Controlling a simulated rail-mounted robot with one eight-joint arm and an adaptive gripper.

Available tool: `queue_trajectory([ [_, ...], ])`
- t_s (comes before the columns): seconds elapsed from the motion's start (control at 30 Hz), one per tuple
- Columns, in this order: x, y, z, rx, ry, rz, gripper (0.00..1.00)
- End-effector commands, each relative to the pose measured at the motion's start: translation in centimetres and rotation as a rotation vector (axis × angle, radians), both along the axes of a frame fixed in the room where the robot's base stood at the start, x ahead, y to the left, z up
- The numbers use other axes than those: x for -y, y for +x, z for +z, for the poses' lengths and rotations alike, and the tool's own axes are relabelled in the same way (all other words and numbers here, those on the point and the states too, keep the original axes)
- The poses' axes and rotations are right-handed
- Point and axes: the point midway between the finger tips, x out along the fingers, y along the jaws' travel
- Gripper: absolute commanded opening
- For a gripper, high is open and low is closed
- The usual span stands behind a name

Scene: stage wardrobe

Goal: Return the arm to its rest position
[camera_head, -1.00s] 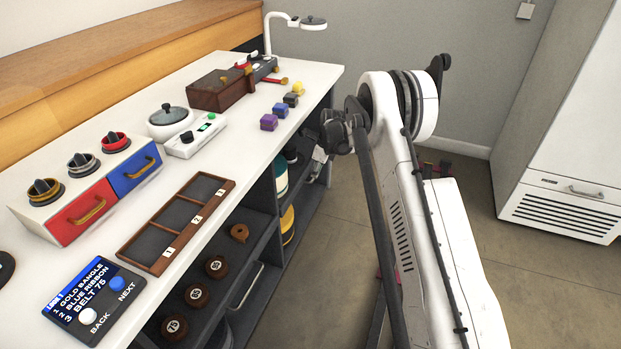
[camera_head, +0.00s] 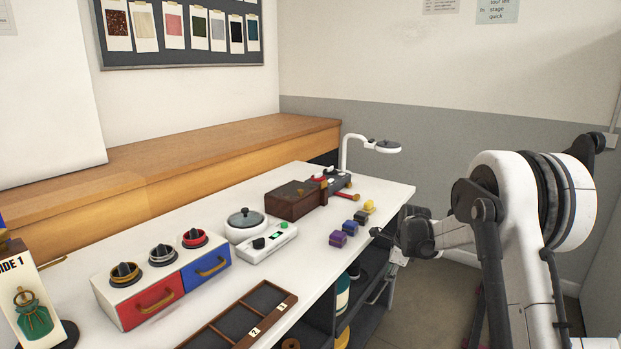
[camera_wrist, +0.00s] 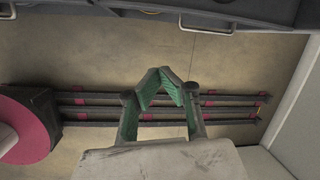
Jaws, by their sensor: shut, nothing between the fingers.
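My gripper (camera_wrist: 158,75) shows in the wrist view with its two green-lined fingers meeting at the tips, shut and empty. Below it lie bare floor and dark rails with pink marks (camera_wrist: 80,108). In the head view my arm is folded at the right. A dark end part of it reaches left, close to the counter's right edge, above the floor side. The fingertips cannot be made out clearly in that view.
The white counter (camera_head: 385,195) holds a red and blue drawer unit (camera_head: 150,307), a round lidded pot (camera_head: 245,222), a brown box (camera_head: 290,203), small coloured blocks (camera_head: 338,239), a divided tray (camera_head: 272,312) and a lamp (camera_head: 386,146). Dark shelves stand below. Floor (camera_head: 418,300) is open right of the counter.

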Motion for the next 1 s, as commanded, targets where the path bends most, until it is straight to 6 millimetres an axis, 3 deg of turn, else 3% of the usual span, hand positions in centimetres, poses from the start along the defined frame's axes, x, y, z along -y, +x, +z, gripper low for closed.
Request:
queue_trajectory([
  [0.03, -0.3, -0.9, 1.8, 0.014, -0.013, 0.041, 0.0],
  [0.2, -1.0, -3.6, 6.7, 0.065, -0.066, 0.189, 0.0],
  [0.5, -2.3, -9.6, 14.2, 0.148, -0.17, 0.454, 0.0],
  [0.8, -3.4, -16.7, 19.7, 0.222, -0.287, 0.714, 0.0],
  [1.0, -4.1, -21.8, 22.2, 0.267, -0.37, 0.887, 0.0],
])
